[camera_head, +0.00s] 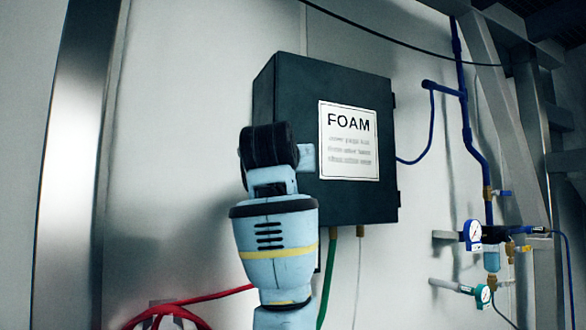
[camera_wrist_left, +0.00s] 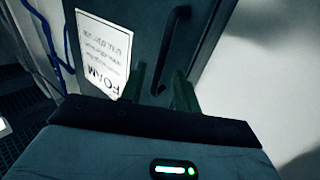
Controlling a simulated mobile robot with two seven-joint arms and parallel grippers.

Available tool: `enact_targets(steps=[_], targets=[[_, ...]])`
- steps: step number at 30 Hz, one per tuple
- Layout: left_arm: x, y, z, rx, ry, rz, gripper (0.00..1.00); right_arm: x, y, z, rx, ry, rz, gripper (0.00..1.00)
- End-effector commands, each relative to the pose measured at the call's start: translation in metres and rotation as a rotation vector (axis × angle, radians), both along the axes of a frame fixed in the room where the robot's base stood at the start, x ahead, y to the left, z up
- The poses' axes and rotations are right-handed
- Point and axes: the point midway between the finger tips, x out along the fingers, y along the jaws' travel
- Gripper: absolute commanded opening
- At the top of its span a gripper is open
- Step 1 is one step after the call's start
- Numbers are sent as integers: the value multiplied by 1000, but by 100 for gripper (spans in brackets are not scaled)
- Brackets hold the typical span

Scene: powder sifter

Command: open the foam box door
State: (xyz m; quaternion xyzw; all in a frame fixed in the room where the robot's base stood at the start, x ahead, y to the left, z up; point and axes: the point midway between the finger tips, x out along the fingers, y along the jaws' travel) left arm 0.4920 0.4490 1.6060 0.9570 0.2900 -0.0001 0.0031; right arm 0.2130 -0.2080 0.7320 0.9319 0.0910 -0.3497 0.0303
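The foam box (camera_head: 325,80) is a dark wall box with a white "FOAM" label (camera_head: 348,142) on its door. The door looks closed. My left arm rises from below in the head view, its wrist covering the lower left part of the door; the fingers are hidden there. In the left wrist view the box appears upside down, with a black bar handle (camera_wrist_left: 174,45) on the door. My left gripper (camera_wrist_left: 160,80) has its two fingers apart, with the handle's near end seen between them. Contact with the handle cannot be told. My right gripper is not in view.
Hinges show on the box's right edge. A green hose (camera_head: 327,285) hangs below the box, and a red hose (camera_head: 190,301) lies lower left. Blue pipes and gauges (camera_head: 473,235) are on the right. A metal post (camera_head: 70,170) stands at left; the wall between is bare.

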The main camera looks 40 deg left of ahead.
Motion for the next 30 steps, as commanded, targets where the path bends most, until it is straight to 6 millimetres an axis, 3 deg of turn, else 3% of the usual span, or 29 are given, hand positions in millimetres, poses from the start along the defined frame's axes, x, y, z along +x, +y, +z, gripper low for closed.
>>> enact_targets(steps=[6,17,24,30], targets=[[17,12,1,0,-1,1,32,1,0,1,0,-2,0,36],[21,15,1,0,-2,0,32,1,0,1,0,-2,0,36],[21,14,1,0,-2,0,0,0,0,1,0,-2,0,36],[21,14,1,0,-2,0,0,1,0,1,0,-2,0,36]])
